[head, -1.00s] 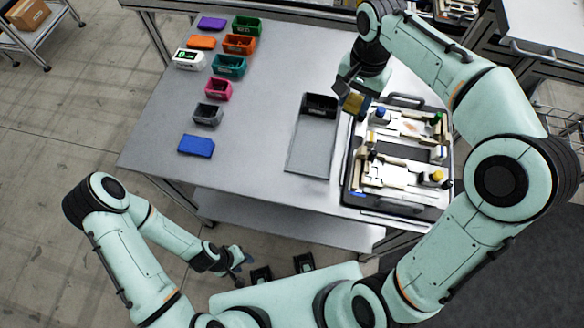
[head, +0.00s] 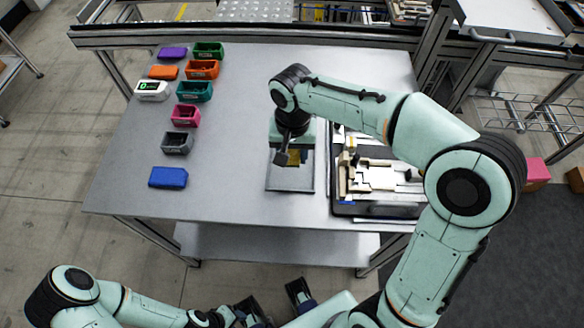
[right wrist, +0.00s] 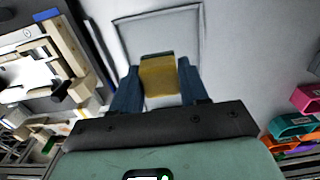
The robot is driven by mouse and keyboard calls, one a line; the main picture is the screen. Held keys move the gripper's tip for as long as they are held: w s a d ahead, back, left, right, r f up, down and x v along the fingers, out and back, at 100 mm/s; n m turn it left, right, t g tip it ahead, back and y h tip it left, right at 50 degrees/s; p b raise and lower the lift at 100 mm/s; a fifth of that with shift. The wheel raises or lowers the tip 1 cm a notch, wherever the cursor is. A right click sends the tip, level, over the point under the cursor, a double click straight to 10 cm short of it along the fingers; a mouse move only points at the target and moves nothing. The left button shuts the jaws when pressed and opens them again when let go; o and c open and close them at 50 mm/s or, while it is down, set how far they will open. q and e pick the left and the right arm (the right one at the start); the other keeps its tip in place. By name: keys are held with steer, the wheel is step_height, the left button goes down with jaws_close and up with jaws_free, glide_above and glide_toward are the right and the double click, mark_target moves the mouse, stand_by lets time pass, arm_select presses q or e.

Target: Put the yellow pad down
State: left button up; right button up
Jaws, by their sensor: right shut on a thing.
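The yellow pad (head: 295,157) is between the fingers of my right gripper (head: 286,157), over the grey tray (head: 290,190) on the table. In the right wrist view the pad (right wrist: 159,78) sits between the two blue-grey fingertips of the right gripper (right wrist: 158,88), which is shut on it. The outline of the tray (right wrist: 120,42) lies beyond the pad there. I cannot tell whether the pad touches the tray.
A black-framed fixture pallet (head: 385,210) stands right of the tray, partly behind my right arm. Several small coloured bins, a blue block (head: 168,178) and a white display box (head: 152,90) stand at the left. The table between the bins and the tray is clear.

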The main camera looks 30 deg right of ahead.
mark_target(292, 174)
steer(key=shift+f+b, duration=0.35)
steer(key=shift+f, duration=2.8)
steer(key=shift+f, duration=0.2)
steer(key=o, duration=0.9)
steer(key=shift+o, duration=0.2)
steer(key=shift+r, duration=0.15)
